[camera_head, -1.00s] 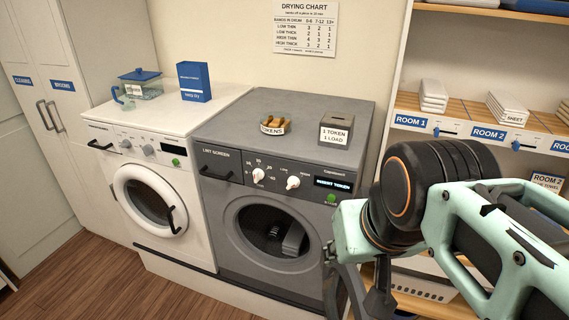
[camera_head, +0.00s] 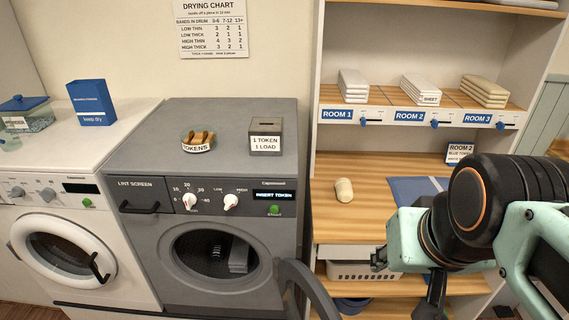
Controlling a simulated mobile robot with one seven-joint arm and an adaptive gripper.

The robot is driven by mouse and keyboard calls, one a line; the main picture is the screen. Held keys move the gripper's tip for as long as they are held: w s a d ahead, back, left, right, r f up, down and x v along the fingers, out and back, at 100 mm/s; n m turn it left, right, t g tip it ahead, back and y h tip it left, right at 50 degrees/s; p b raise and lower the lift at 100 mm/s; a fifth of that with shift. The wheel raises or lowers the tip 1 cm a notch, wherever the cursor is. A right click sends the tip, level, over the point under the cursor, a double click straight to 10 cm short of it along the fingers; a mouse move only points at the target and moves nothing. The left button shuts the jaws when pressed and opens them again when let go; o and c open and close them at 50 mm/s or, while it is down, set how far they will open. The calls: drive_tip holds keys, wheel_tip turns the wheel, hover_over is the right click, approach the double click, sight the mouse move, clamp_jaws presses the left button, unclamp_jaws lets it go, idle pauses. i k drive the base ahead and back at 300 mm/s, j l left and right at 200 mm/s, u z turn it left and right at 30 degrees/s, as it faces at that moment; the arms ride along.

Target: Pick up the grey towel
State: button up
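A folded grey towel (camera_head: 238,259) shows inside the drum of the grey dryer (camera_head: 150,235), at the lower right of the round opening. It is partly in shadow. The dryer's door (camera_head: 307,290) stands swung open to the right. My arm is at the right, in front of the shelf unit, well apart from the towel. Dark parts that look like my gripper (camera_head: 408,274) show at the arm's lower left end; the fingers are too obscured to tell whether they are open.
A white washer (camera_head: 65,240) stands left of the dryer. A tokens dish (camera_head: 198,141) and a token box (camera_head: 266,136) stand on the dryer. The shelf unit (camera_head: 322,232) at right holds folded linens, a cream roll (camera_head: 344,190) and a blue cloth (camera_head: 408,188). A white basket (camera_head: 350,271) sits lower.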

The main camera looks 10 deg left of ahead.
sight(239, 262)
drive_tip(key=i+j, duration=0.1)
drive_tip(key=j, duration=0.35)
drive_tip(key=i+j, duration=0.1)
drive_tip(key=j, duration=0.35)
drive_tip(key=i+j, duration=0.15)
drive_tip(key=j, duration=0.25)
drive_tip(key=i+j, duration=0.1)
drive_tip(key=j, duration=0.35)
drive_tip(key=i+j, duration=0.1)
drive_tip(key=j, duration=0.35)
drive_tip(key=i+j, duration=0.1)
drive_tip(key=j, duration=0.35)
drive_tip(key=i+j, duration=0.15)
drive_tip(key=j, duration=0.3)
